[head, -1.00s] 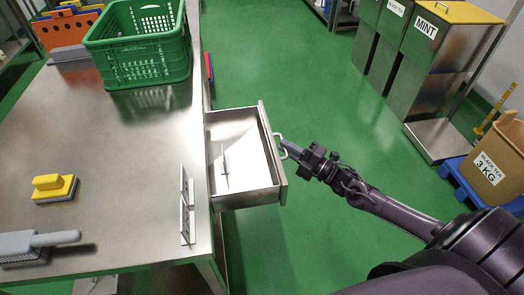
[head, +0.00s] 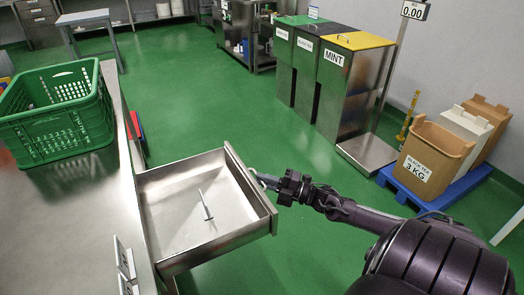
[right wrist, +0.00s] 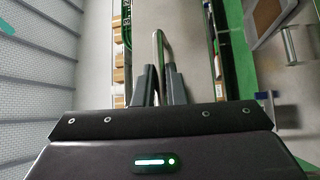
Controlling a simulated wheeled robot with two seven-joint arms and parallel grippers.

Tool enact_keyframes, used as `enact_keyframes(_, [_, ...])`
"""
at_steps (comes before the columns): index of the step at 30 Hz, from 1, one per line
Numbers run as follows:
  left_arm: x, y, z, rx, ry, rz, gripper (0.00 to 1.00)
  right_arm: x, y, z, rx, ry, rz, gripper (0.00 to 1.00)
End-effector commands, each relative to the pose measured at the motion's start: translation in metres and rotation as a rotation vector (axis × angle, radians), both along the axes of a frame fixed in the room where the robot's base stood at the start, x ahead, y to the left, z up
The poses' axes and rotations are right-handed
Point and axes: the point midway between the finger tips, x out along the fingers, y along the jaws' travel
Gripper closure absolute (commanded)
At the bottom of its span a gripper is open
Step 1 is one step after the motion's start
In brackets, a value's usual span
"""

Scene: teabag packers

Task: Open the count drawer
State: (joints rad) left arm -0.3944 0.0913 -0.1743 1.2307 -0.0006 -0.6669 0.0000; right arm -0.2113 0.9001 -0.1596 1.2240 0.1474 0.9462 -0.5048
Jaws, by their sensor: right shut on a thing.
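The steel count drawer (head: 190,238) stands pulled out from the side of the steel table (head: 115,205) in the head view. A thin upright divider (head: 206,206) is inside it; the rest of the drawer looks empty. My right gripper (head: 264,180) is at the drawer's front, shut on the drawer handle (head: 252,171). In the right wrist view the bent metal handle (right wrist: 159,50) stands between the two dark fingers of my right gripper (right wrist: 160,80). My left gripper is not in view.
A green crate (head: 55,115) stands on the table at the left. Steel bins with coloured lids, one marked MINT (head: 350,85), stand at the back. Cartons, including a black tea box (head: 432,160), sit on a blue pallet (head: 435,198). Green floor beyond the drawer is clear.

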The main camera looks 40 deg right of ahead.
Motion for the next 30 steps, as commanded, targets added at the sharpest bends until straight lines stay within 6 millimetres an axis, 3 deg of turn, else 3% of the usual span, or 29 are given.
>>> enact_keyframes(3, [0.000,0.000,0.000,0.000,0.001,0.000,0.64,0.000,0.000,-0.001,0.000,0.003,-0.002,1.00])
enact_keyframes(4, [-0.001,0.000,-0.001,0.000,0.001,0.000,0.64,0.000,0.000,-0.001,0.000,0.004,-0.002,0.88])
enact_keyframes(9, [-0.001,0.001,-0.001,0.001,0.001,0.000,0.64,0.000,0.000,-0.001,0.000,0.003,-0.002,0.67])
enact_keyframes(19, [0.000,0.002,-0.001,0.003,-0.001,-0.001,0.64,-0.004,-0.002,-0.002,0.000,0.002,-0.001,0.67])
enact_keyframes(30, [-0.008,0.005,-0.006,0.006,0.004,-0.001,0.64,-0.054,-0.029,-0.010,0.000,0.004,-0.002,0.67])
